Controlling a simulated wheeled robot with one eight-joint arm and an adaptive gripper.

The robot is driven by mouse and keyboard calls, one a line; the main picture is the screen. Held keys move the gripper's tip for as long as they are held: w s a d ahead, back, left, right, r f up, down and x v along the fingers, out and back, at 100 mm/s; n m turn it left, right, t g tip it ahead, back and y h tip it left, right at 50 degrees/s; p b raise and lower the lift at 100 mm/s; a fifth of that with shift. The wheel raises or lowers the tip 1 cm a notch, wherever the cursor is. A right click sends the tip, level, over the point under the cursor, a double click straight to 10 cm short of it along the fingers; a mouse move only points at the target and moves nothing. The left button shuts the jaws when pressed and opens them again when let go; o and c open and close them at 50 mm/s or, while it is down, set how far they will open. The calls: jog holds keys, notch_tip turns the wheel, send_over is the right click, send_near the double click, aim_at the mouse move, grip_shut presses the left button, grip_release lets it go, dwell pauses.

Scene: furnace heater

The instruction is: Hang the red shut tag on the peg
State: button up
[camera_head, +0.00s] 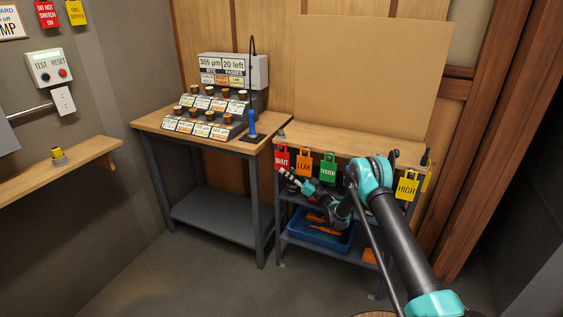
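The red SHUT tag (281,158) hangs at the left end of a row of tags along the front edge of the right-hand bench. My gripper (286,175) is just below and to the right of this tag, at the end of my teal and black arm. The fingertips are small here, and I cannot tell whether they touch the tag or how far apart they are. I cannot make out which peg the task means; no bare peg shows clearly.
An orange LEAK tag (304,162), a green TESTED tag (328,168) and a yellow HIGH tag (406,187) hang beside it. A blue bin (320,236) sits on the shelf below. The left bench (177,130) holds a sample rack. A wooden wall shelf (75,172) is at left.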

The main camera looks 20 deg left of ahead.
grip_shut()
jog(key=shift+r, duration=0.15)
jog(key=shift+r, duration=0.5)
jog(key=shift+s, duration=0.2)
jog(key=shift+s+a, duration=0.1)
jog(key=shift+s, duration=1.5)
jog(key=shift+s+a, duration=0.15)
jog(key=shift+s, duration=1.55)
